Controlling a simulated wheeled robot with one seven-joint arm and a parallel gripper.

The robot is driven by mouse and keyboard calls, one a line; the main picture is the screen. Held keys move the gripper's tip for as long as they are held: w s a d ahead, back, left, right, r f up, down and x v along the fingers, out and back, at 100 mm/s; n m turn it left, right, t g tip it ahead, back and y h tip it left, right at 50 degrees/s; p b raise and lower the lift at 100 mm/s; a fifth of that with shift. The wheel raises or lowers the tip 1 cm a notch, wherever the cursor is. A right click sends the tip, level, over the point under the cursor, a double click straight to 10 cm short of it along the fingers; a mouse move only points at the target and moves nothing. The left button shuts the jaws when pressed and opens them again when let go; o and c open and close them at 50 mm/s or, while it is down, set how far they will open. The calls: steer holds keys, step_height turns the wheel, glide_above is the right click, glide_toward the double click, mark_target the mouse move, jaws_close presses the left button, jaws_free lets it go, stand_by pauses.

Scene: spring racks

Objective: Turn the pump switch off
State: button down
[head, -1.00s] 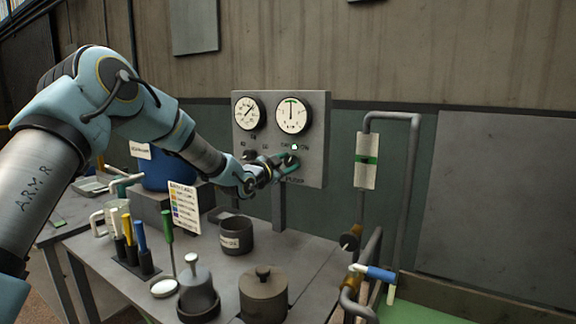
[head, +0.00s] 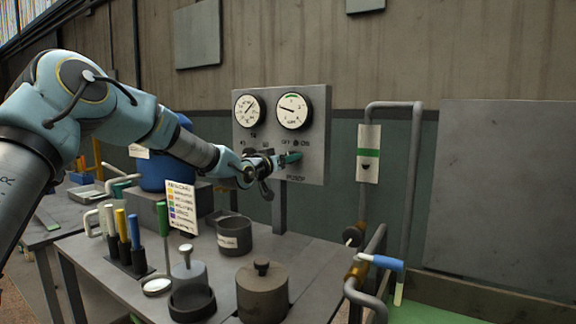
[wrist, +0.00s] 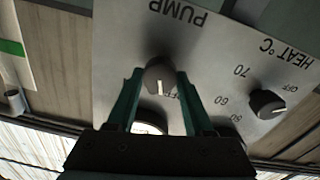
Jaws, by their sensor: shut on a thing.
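The grey control panel (head: 313,155) stands behind the bench. The pump switch (wrist: 158,77) is a round dark knob with a white pointer line, below the PUMP lettering in the rotated wrist view. My gripper (wrist: 158,82) has its two green fingers on either side of the knob and is shut on it. The white line points down in the wrist view, on the side of the partly hidden OFF lettering. In the head view my gripper (head: 292,158) is at the panel's lower middle and hides the knob. The small lamp (head: 296,142) above it is dark.
A HEAT knob (wrist: 267,104) sits beside the pump knob. Two gauges (head: 293,111) are above. A pipe with a sight glass (head: 368,153) and a blue-handled valve (head: 381,262) are at the right. Pots (head: 262,292) and a tool holder stand on the bench below.

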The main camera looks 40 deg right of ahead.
steer(key=shift+n+b, duration=0.4)
steer(key=shift+n, duration=0.5)
steer(key=shift+c, duration=1.4)
jaws_free()
steer(key=b+v, duration=0.3)
steer(key=v, duration=0.7)
steer(key=shift+a, duration=0.4)
steer(key=shift+s+f, duration=0.1)
